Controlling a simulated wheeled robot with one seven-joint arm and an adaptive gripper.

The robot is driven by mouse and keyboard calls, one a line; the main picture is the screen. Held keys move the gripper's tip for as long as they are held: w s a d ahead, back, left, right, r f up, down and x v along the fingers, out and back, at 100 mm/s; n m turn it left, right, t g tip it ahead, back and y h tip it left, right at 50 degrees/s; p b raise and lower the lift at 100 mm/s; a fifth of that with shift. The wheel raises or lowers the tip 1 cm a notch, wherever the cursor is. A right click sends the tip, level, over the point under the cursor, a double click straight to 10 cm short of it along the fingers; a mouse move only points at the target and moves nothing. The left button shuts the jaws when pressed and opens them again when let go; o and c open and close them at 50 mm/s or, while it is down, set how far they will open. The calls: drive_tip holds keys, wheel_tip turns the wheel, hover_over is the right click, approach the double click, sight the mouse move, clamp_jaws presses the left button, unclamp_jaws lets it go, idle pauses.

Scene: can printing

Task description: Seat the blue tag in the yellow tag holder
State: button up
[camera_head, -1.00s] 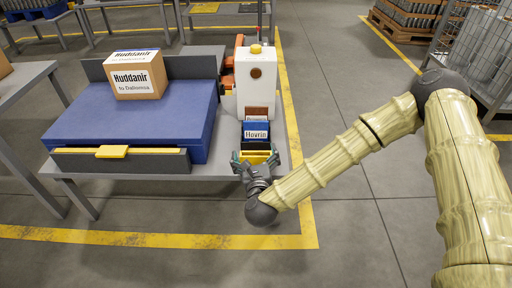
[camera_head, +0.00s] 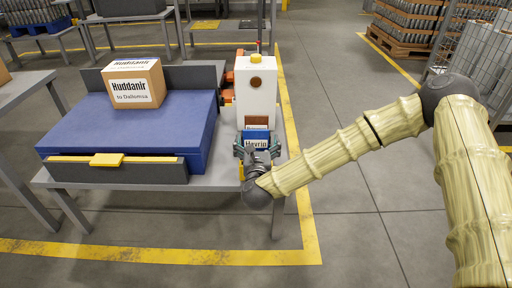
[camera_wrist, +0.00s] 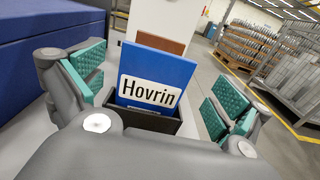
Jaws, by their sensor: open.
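The blue tag (camera_wrist: 158,72), with a white "Hovrin" label, stands upright in a dark open-topped box (camera_wrist: 160,122) in the wrist view. It also shows in the head view (camera_head: 257,134), in front of the white machine. My gripper (camera_head: 258,148) partly hides the tag's label and the box in the head view. A yellow piece (camera_head: 107,160), perhaps the yellow tag holder, is on the dark front bar of the blue platform.
The white machine (camera_head: 256,95) with a yellow cap stands behind the tag. The blue platform (camera_head: 130,130) to the left carries a cardboard box (camera_head: 133,84) labelled "Huddanir".

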sight(256, 135)
drive_tip(key=shift+w+a+r+b, duration=0.1)
drive_tip(key=shift+w+b, duration=0.3)
drive_tip(key=shift+w, duration=0.6)
drive_tip(key=shift+w+a+r+b, duration=0.1)
drive_tip(key=shift+w+b, duration=0.25)
drive_tip(key=shift+w, duration=0.65)
drive_tip(key=c, duration=1)
